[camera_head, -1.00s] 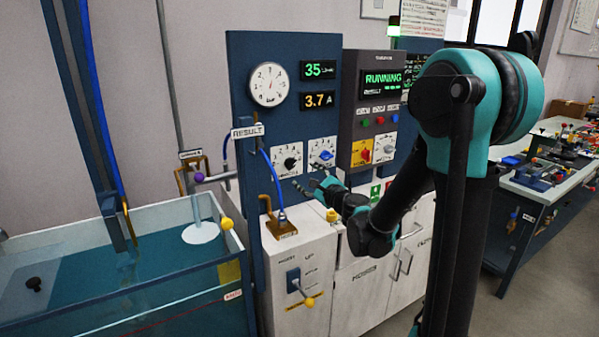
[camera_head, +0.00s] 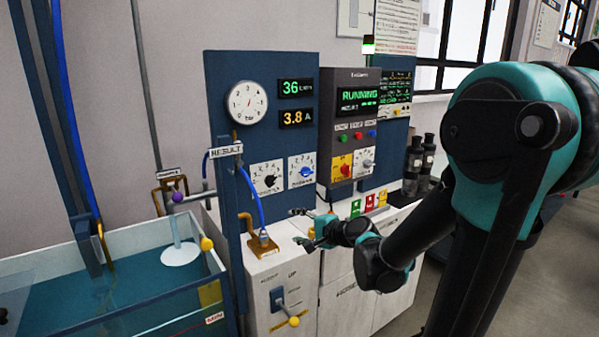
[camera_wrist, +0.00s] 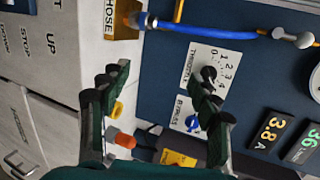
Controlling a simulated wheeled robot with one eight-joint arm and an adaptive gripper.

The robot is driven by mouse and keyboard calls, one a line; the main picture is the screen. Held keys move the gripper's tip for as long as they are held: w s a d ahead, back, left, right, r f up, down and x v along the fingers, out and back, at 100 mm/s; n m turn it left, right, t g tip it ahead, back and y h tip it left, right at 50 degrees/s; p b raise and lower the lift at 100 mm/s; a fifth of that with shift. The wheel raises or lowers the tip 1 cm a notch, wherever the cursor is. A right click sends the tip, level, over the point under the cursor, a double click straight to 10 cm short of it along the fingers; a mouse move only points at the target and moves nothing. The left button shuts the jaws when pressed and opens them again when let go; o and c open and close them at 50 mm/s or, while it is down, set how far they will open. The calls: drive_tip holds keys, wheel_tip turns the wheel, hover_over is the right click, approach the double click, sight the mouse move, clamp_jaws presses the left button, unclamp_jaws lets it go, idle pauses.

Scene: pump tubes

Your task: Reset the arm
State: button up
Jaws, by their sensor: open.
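My gripper (camera_head: 300,227) is open and empty, in front of the control panel and below its two knob plates. In the wrist view its two fingers (camera_wrist: 164,72) are spread, with nothing between them but the white cabinet and the blue panel behind. The black throttle knob (camera_head: 269,181) sits on a white plate; in the wrist view the knob (camera_wrist: 209,73) shows beside the right fingertip, and contact cannot be told. The blue bypass knob (camera_head: 306,171) is to its right; it also shows in the wrist view (camera_wrist: 191,122). My arm reaches in from the right.
A control box (camera_head: 345,105) reads RUNNING, and displays read 36 and 3.8. A blue hose (camera_head: 252,200) runs to a brass fitting on the white cabinet (camera_head: 283,262). A glass water tank (camera_head: 120,290) stands at left. Dark cylinders (camera_head: 413,163) stand behind my arm.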

drive_tip(key=s+d+f+n+g+h, duration=0.3)
drive_tip(key=s+d+f+n+h, duration=0.1)
drive_tip(key=s+d+f, duration=0.3)
drive_tip(key=s+d+f+n+g+h, duration=0.3)
drive_tip(key=s+d+f+n+h, duration=0.2)
drive_tip(key=s+d, duration=0.7)
wheel_tip(320, 180, down, 3)
drive_tip(key=shift+d+r+n+h, duration=0.15)
drive_tip(key=shift+d+n+h, duration=0.2)
drive_tip(key=shift+n, duration=0.45)
drive_tip(key=shift+c, duration=0.6)
drive_tip(key=w+a+r+y, duration=0.2)
drive_tip(key=w+a+r, duration=0.1)
drive_tip(key=w, duration=0.1)
drive_tip(key=w+a+r+y, duration=0.2)
drive_tip(key=w+a+r, duration=0.1)
drive_tip(key=w, duration=0.1)
drive_tip(key=w+a+r+t+y, duration=0.1)
drive_tip(key=w+a+r+y, duration=0.1)
drive_tip(key=w+a+r, duration=0.1)
drive_tip(key=shift+w+a+n, duration=0.3)
drive_tip(key=shift+w+a, duration=0.3)
drive_tip(key=shift+w, duration=0.1)
drive_tip(key=t+y, duration=0.4)
drive_tip(key=y, duration=0.2)
approach(275, 181)
drive_tip(key=shift+m, duration=0.4)
drive_tip(key=x, duration=1.1)
drive_tip(key=shift+c, duration=0.2)
